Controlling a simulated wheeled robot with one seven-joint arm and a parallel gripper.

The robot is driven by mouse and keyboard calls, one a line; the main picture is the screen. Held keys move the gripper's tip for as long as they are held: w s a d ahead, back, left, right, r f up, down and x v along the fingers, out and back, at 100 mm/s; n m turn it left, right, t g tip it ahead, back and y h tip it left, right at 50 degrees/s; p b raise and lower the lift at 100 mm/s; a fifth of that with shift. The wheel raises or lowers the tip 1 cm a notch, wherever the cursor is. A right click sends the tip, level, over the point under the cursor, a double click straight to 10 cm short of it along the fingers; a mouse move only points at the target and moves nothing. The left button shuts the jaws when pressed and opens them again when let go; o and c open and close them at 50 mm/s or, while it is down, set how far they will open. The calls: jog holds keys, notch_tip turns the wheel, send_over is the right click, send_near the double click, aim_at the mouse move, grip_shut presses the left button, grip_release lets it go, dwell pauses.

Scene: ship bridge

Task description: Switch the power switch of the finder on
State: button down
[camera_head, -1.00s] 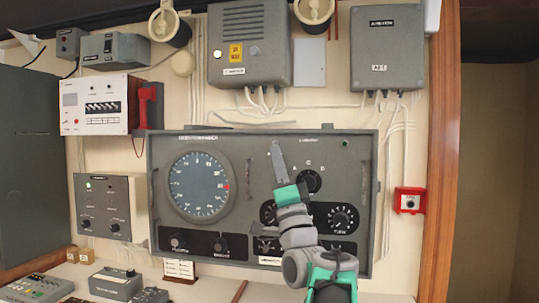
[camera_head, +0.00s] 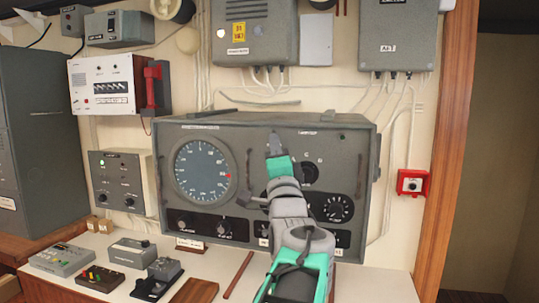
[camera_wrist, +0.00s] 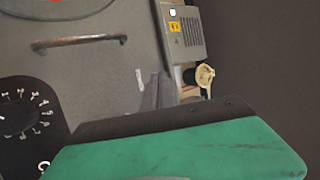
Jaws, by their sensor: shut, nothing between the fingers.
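The finder is the large grey box (camera_head: 240,130) on the wall, with a round blue dial (camera_head: 202,170) on its left and black knobs on its face. A numbered knob (camera_head: 331,208) shows at its lower right, and a knob strip (camera_head: 205,226) runs under the dial. I cannot tell which control is the power switch. My gripper (camera_head: 275,143) is shut and empty, pointing up in front of the finder's upper middle. My arm hides part of the lower knobs. In the wrist view, the fingertips (camera_wrist: 158,92) show beside a finder handle (camera_wrist: 80,41) and a numbered dial (camera_wrist: 18,115).
A desk with small devices (camera_head: 62,259) lies below the finder. Grey boxes (camera_head: 255,32) with cables hang above it. A red-framed switch (camera_head: 412,183) is on the wall to the right. A white panel with a red handset (camera_head: 152,85) is at upper left.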

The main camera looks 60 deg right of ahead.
jog(key=s+a+f+b, duration=0.4)
jog(key=s+a+b, duration=0.3)
jog(key=a, duration=0.3)
jog(key=shift+s+a, duration=0.4)
jog(key=shift+s, duration=0.25)
